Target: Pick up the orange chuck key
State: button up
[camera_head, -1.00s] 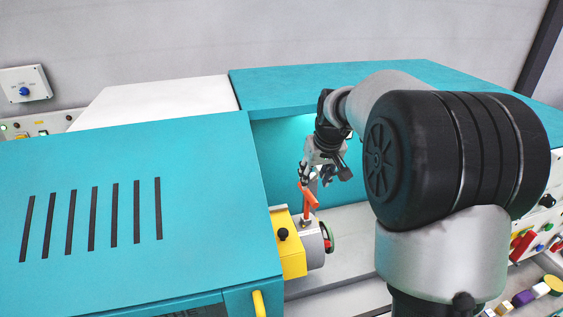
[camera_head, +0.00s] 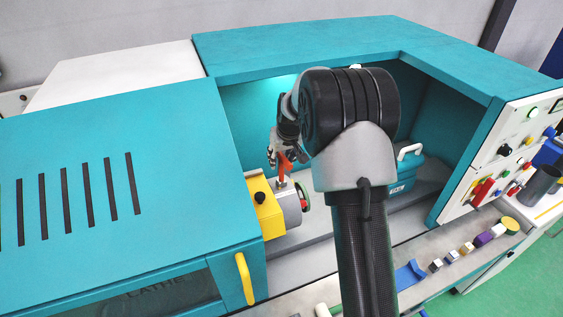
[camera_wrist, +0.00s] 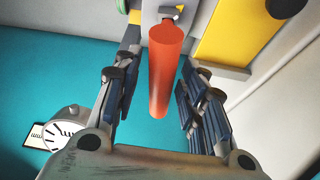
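The orange chuck key (camera_head: 286,163) stands in the lathe's chuck (camera_head: 290,200), below my gripper in the head view. In the wrist view the orange key (camera_wrist: 164,75) lies between the two fingers of my gripper (camera_wrist: 155,95). A gap shows on each side of it, so the gripper is open around the key and not closed on it. In the head view my gripper (camera_head: 283,156) is at the top of the key, inside the lathe's opening. The key's lower end meets a grey fitting on the chuck.
A yellow block (camera_head: 265,213) with a black knob is left of the chuck. The teal lathe cover (camera_head: 100,200) is at left, and a teal tailstock with a white handle (camera_head: 404,172) is at right. Several small coloured blocks (camera_head: 467,248) line the front ledge.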

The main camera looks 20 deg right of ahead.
aim_at(280, 165)
jog(key=x, duration=0.4)
jog(key=shift+s+f, duration=0.1)
jog(key=shift+f, duration=0.3)
jog(key=shift+s, duration=0.1)
grip_shut()
